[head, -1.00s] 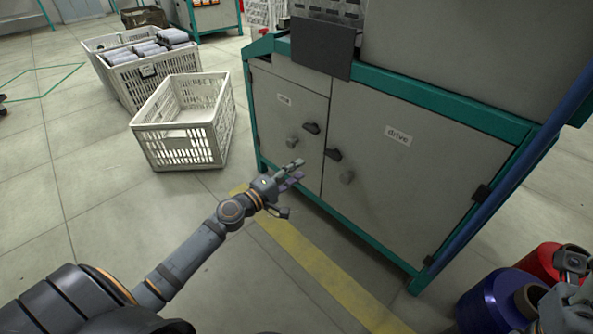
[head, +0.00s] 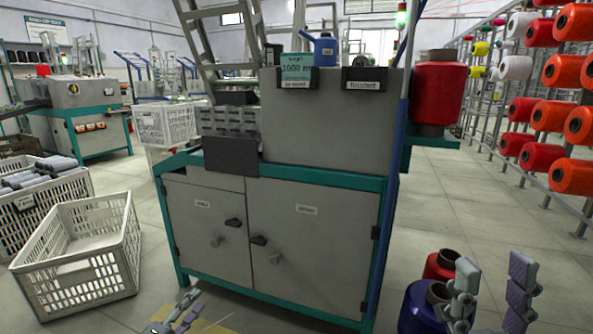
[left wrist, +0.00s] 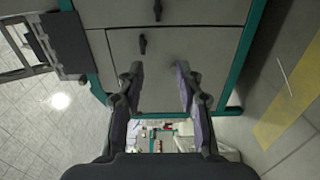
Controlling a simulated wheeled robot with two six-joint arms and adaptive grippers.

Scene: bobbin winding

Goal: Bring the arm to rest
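My left gripper (head: 178,316) shows at the bottom edge of the head view, in front of the grey cabinet. In the left wrist view its two fingers (left wrist: 160,82) stand apart with nothing between them, and cabinet doors lie beyond. My right gripper (head: 491,290) is at the lower right of the head view, its fingers spread wide and empty. It overlaps the blue spool (head: 417,312) in the picture; whether it touches it I cannot tell. Most of both arms is out of view.
The grey cabinet (head: 205,262) with green frame fills the middle. An empty white crate (head: 70,276) stands on the floor at left, beside a crate of grey bobbins (head: 52,212). A red spool (head: 436,266) stands behind the blue one.

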